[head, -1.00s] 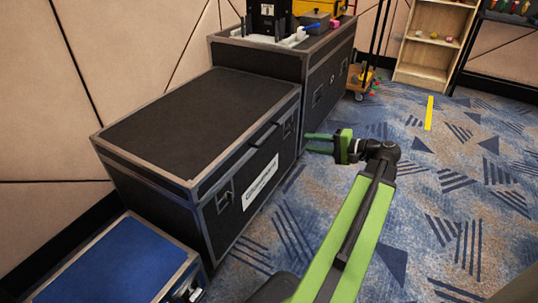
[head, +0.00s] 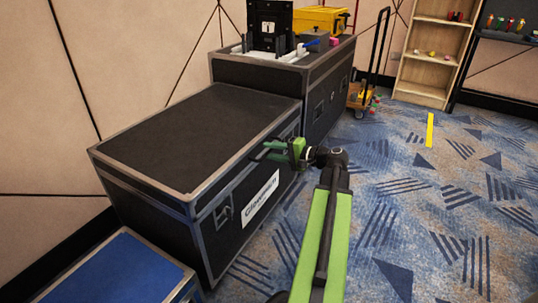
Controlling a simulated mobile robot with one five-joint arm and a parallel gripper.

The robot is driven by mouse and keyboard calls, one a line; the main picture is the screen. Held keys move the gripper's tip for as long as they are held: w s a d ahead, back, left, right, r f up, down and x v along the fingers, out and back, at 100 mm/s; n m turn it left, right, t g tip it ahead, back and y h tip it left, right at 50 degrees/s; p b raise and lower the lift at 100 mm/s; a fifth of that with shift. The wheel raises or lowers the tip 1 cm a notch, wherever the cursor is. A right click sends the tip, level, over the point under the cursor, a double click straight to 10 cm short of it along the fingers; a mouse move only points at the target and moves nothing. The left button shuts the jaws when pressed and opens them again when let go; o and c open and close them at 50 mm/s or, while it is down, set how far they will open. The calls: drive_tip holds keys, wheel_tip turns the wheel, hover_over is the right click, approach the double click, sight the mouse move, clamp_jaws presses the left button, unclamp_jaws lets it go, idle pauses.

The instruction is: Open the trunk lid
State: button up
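The black trunk (head: 205,135) with grey metal edges stands against the wall, and its lid is shut. Its front side has a white label (head: 261,200), a latch (head: 223,211) and a handle along the lid's front edge. My green gripper (head: 262,150) is at the front right of the trunk, at the height of the lid's edge, by the handle. Its fingers point left and appear spread. I cannot tell whether they touch the handle, which is partly hidden behind the gripper.
A blue-topped case (head: 120,275) stands at the lower left, close to the trunk. A taller black case (head: 258,74) with several items on it stands behind. A wooden shelf (head: 420,87) is at the back right.

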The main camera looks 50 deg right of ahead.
drive_tip(key=shift+w+a, duration=0.15)
drive_tip(key=shift+w, duration=0.25)
clamp_jaws()
drive_tip(key=shift+f, duration=0.1)
idle(1.0)
